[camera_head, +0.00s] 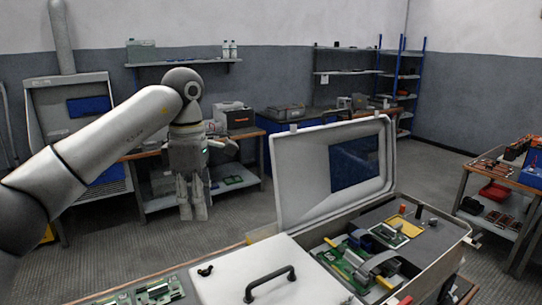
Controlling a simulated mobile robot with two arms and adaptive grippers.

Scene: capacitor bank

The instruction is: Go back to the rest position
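My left arm comes in from the left edge. Its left gripper (194,214) hangs fingers-down in the air, left of the open case lid (290,178). Nothing shows between its fingers, but from this angle I cannot tell whether they are apart or shut. My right gripper is not in view.
The open case (440,250) at front right holds green boards and a yellow piece (403,226). A white panel with a black handle (270,284) lies beside it. Workbenches and a blue shelf rack (402,85) line the walls. A cart (500,190) stands at right. The middle floor is clear.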

